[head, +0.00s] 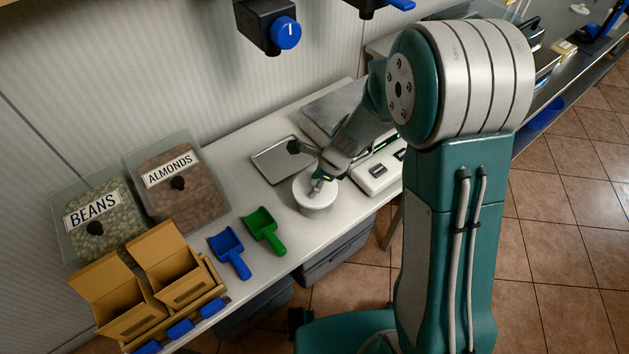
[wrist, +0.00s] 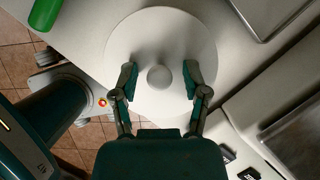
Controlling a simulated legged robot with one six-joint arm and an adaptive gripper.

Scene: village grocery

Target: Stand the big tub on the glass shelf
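The white round tub (head: 317,208) stands upright on the counter, right of the green scoop. In the wrist view its pale lid (wrist: 160,32) with a small round knob (wrist: 159,77) fills the middle. My gripper (head: 319,182) is over the lid; in the wrist view its two fingers (wrist: 159,79) are spread on either side of the knob, with a gap on both sides. It is open and holds nothing. I cannot tell how far the fingertips are above the lid. I cannot make out a glass shelf in either view.
A blue scoop (head: 230,250) and a green scoop (head: 264,229) lie left of the tub. Bins of beans (head: 118,240) and almonds (head: 205,206) and open cardboard boxes (head: 170,262) are farther left. A shallow tray (head: 270,165) and a scale (head: 378,174) stand close behind and right.

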